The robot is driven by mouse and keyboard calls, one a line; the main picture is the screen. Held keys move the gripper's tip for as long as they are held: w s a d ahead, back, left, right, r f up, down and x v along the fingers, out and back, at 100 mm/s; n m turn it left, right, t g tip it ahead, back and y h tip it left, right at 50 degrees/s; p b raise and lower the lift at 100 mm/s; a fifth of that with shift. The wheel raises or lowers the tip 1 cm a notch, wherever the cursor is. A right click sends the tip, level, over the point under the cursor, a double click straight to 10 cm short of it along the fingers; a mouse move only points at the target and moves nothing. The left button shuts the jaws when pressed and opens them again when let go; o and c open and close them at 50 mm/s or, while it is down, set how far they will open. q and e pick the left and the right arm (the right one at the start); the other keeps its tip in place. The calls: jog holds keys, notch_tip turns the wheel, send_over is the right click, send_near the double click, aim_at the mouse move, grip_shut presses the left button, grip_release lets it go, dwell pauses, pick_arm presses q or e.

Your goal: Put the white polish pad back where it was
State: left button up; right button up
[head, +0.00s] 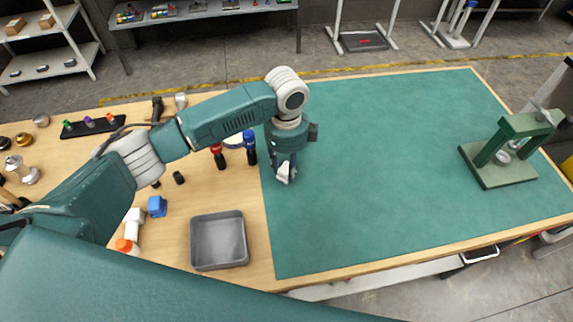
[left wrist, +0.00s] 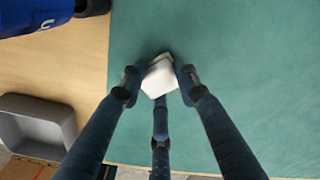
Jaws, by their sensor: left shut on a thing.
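The white polish pad (left wrist: 159,77) is between the fingertips of my left gripper (left wrist: 158,82), which is shut on it. In the head view the pad (head: 284,174) shows small and pale under my left gripper (head: 286,166), over the left edge of the green mat (head: 400,160). I cannot tell whether the pad touches the mat or hangs a little above it. My right gripper is not in view.
A grey tray (head: 219,241) stands on the wood to the left of the mat. A green press-like stand (head: 508,148) is at the mat's right. The middle of the mat is clear.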

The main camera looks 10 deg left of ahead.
aim_at(286, 168)
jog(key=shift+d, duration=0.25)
pick_arm(q)
jog(key=o, duration=1.1)
jog(key=shift+f, duration=0.15)
jog(key=shift+r, duration=0.6)
notch_tip(286, 168, up, 11)
jog(key=b, duration=0.2)
jog(key=shift+b, duration=0.4)
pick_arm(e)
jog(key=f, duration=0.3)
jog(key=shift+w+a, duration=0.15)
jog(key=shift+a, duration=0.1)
pick_arm(q)
jog(key=shift+s, duration=0.15)
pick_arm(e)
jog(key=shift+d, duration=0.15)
